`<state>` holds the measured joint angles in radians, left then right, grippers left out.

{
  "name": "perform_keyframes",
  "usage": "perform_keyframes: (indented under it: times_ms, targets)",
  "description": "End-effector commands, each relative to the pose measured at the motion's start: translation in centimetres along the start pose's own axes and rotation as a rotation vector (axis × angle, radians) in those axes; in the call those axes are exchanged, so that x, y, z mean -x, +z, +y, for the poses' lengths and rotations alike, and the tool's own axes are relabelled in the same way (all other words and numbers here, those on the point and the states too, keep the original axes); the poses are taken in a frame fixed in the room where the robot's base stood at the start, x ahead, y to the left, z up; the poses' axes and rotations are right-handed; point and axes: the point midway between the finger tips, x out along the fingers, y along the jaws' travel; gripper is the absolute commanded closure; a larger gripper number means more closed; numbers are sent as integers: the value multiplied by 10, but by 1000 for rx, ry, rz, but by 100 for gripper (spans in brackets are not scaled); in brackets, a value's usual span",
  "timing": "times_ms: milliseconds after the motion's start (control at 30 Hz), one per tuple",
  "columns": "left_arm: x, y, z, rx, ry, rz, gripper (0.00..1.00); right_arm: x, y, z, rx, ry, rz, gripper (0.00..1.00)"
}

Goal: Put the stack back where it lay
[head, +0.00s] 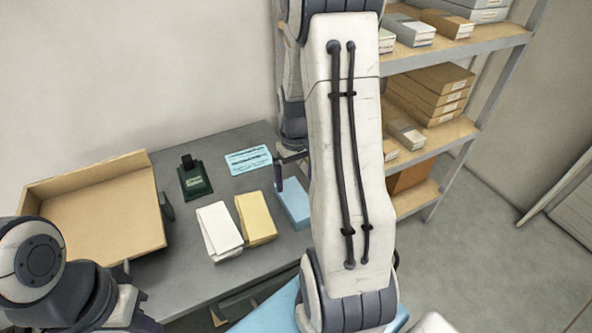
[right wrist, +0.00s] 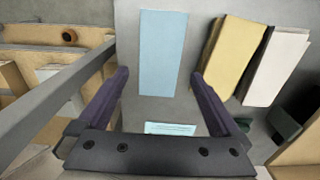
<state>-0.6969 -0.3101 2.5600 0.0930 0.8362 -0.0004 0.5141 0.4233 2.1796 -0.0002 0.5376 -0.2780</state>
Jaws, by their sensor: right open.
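On the grey table lie a white stack (head: 219,231), a yellow stack (head: 256,218) and a light blue stack (head: 294,204), side by side. A pale blue printed card (head: 248,160) lies behind them. My right gripper (right wrist: 160,76) is open and empty above the table, its dark purple fingers pointing toward the blue stack (right wrist: 163,52). The yellow (right wrist: 230,57) and white (right wrist: 275,66) stacks are right of it in the right wrist view. In the head view my right arm partly hides that gripper. My left arm shows at the lower left; its gripper is not visible.
A tan open tray (head: 95,205) stands at the table's left, with a dark green stamp-like object (head: 194,177) beside it. A metal shelf rack (head: 430,140) with several boxes stands at the right. Bare table (head: 245,268) shows in front of the stacks.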

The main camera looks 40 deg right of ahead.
Motion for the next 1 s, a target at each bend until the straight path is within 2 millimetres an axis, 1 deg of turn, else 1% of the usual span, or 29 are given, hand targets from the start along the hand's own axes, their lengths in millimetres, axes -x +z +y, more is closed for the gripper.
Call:
perform_keyframes:
  times_ms: [33, 100, 200, 433, 467, 533, 567, 667, 700, 767, 800, 867, 900, 967, 1000]
  targets:
    - [0, 0, 0, 0, 0, 0, 100, 10, -1, 0, 0, 1, 5, 0]
    - [-1, 0, 0, 0, 0, 0, 100, 19, -1, 0, 0, 1, 4, 0]
    - [-1, 0, 0, 0, 0, 0, 100, 27, 0, 0, 0, 0, 2, 0]
    - [-1, 0, 0, 0, 0, 0, 100, 32, 0, -1, 2, -1, -1, 0]
    - [-1, 0, 0, 0, 0, 0, 100, 32, 0, -4, 8, -1, -1, 0]
    - [0, 0, 0, 0, 0, 0, 100, 38, 0, -18, 38, -1, 4, 0]
    - [0, 0, 0, 0, 0, 0, 100, 41, 1, -29, 59, -2, 6, 0]
    - [0, 0, 0, 0, 0, 0, 100, 57, 10, -80, 163, -9, 15, 0]
    - [0, 0, 0, 0, 0, 0, 100, 64, 19, -105, 218, -13, 20, 0]
    - [-1, 0, 0, 0, 0, 0, 100, 76, 37, -142, 306, -20, 25, 0]
    - [-1, 0, 0, 0, 0, 0, 100, 83, 52, -165, 364, -26, 29, 0]
    - [-1, 0, 0, 0, 0, 0, 100, 92, 78, -195, 451, -36, 30, 0]
    - [-1, 0, 0, 0, 0, 0, 100, 97, 97, -212, 509, -44, 32, 0]
    - [-1, 0, 0, 0, 0, 0, 100, 103, 126, -232, 592, -53, 31, 0]
    - [-1, 0, 0, 0, 0, 0, 100, 107, 145, -242, 644, -60, 32, 0]
